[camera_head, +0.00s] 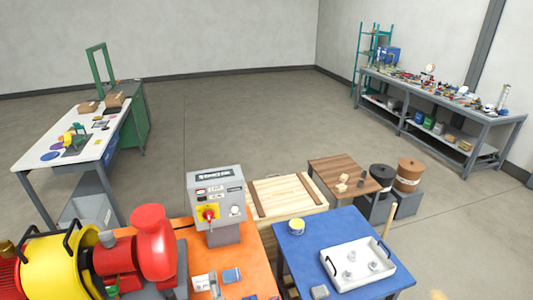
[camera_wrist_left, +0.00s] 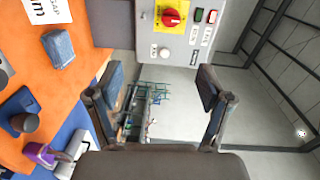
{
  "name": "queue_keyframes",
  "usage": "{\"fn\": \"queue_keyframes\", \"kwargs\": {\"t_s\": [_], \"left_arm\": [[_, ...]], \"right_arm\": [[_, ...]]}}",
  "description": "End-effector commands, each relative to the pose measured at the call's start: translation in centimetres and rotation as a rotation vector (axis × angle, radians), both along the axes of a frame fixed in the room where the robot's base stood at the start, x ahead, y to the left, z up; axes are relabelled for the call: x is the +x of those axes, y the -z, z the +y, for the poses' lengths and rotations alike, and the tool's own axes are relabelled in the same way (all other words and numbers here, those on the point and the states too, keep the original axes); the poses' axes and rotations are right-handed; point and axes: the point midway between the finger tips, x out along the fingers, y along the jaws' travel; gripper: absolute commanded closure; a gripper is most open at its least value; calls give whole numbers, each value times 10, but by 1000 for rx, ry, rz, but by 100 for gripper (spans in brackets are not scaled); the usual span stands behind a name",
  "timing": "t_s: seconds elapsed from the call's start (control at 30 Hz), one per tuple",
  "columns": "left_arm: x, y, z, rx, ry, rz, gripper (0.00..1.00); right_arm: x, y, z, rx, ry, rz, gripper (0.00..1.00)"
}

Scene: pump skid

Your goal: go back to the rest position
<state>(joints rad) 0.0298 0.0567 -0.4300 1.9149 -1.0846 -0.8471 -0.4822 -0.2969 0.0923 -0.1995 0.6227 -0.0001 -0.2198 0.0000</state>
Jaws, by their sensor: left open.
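My left gripper (camera_wrist_left: 160,86) is open and empty in the left wrist view. Its two dark fingers stand well apart, with nothing between the tips but distant floor and furniture. The grey control box (camera_head: 216,195), with a red knob on a yellow plate, stands on the orange table (camera_head: 262,272). In the wrist view the control box (camera_wrist_left: 172,45) shows beyond the fingers at the top. I cannot make out my left gripper clearly in the head view. My right gripper is in neither view.
A red and yellow pump (camera_head: 120,255) fills the lower left. A blue table (camera_head: 290,250) carries a white tray (camera_head: 385,268) and a yellow-topped round tin (camera_head: 296,227). A wooden crate (camera_head: 285,193) stands behind. In the wrist view a grey-blue block (camera_wrist_left: 58,47) lies on the orange top.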

Motion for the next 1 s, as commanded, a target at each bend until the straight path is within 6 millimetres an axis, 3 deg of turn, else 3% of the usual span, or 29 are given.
{"fn": "queue_keyframes", "kwargs": {"t_s": [0.37,0.7,1.0], "left_arm": [[-59,63,38,-367,-142,184,21],[-162,130,61,-826,-358,450,21],[-257,154,55,-1130,-532,685,21]], "right_arm": [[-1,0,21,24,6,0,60],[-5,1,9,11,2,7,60],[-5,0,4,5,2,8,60]]}}
